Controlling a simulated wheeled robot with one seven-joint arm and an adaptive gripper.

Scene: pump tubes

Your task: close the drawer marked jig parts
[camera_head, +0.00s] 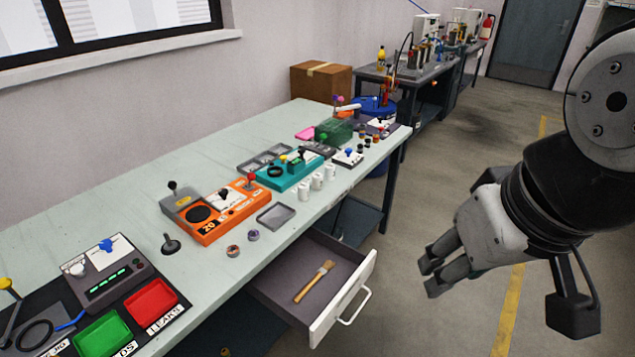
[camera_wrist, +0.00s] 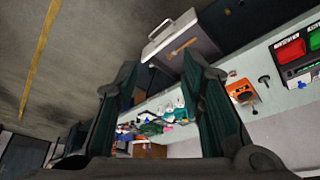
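A drawer (camera_head: 343,300) under the workbench is pulled well out, with a pale front and a metal handle (camera_head: 355,308). A brush with a wooden handle (camera_head: 315,281) lies inside it. I cannot read any marking on the drawer. My gripper (camera_head: 431,274) is in the air to the right of the drawer front, apart from it. In the wrist view my gripper (camera_wrist: 163,72) has its two fingers spread wide with nothing held between them. The drawer front (camera_wrist: 172,35) shows tilted beyond the fingertips there.
The workbench (camera_head: 120,195) carries an orange device (camera_head: 222,212), a teal fixture (camera_head: 290,171), white cups, and red (camera_head: 151,302) and green (camera_head: 103,335) trays. The floor right of the drawer is clear, with a yellow line (camera_head: 508,310). A second bench stands farther back.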

